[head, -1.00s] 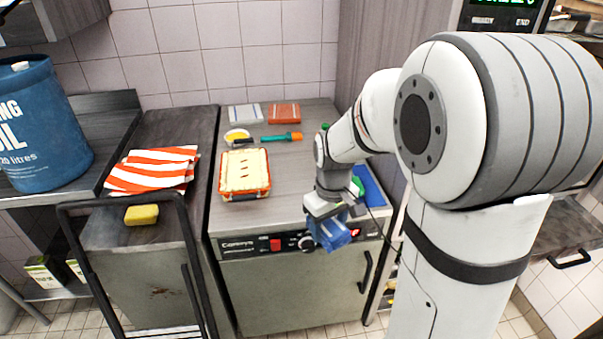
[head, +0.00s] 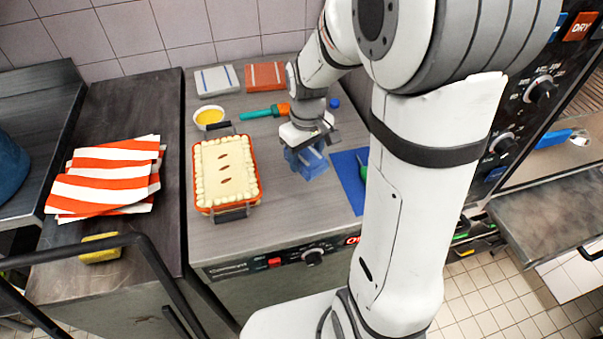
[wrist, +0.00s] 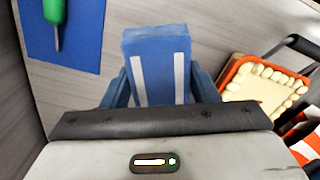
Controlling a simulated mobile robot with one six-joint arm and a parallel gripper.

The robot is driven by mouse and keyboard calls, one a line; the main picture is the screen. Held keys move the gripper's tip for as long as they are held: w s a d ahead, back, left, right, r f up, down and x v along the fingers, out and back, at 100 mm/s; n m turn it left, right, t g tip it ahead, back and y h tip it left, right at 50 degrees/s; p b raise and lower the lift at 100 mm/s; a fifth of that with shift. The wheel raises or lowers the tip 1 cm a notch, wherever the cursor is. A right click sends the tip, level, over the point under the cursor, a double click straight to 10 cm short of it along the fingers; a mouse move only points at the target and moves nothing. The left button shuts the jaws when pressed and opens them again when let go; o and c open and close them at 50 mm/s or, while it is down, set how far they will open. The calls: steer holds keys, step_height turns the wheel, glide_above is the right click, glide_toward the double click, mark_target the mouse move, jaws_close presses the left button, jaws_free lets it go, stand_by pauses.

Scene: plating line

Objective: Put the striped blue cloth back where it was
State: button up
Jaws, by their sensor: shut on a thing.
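The striped blue cloth (wrist: 150,70) is a folded blue block with two white stripes in the wrist view. In the head view the cloth (head: 308,167) shows as a blue shape under my gripper (head: 305,154). My gripper is shut on it, with a blue finger on each side of it. The cloth is above the grey counter top (head: 280,205), between the pie dish and the blue mat. I cannot tell whether its underside touches the counter.
An orange pie dish (head: 230,210) stands left of my gripper. A blue mat (head: 347,178) with a green-handled tool lies right.

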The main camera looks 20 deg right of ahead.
mark_target(306, 188)
step_height(306, 188, down, 9)
steer(key=shift+s+r+p, duration=0.1)
steer(key=shift+r+p, duration=0.1)
steer(key=shift+p, duration=0.15)
steer(key=shift+f, duration=0.25)
steer(key=o, duration=1)
steer(key=shift+r, duration=0.1)
steer(key=shift+c, duration=0.2)
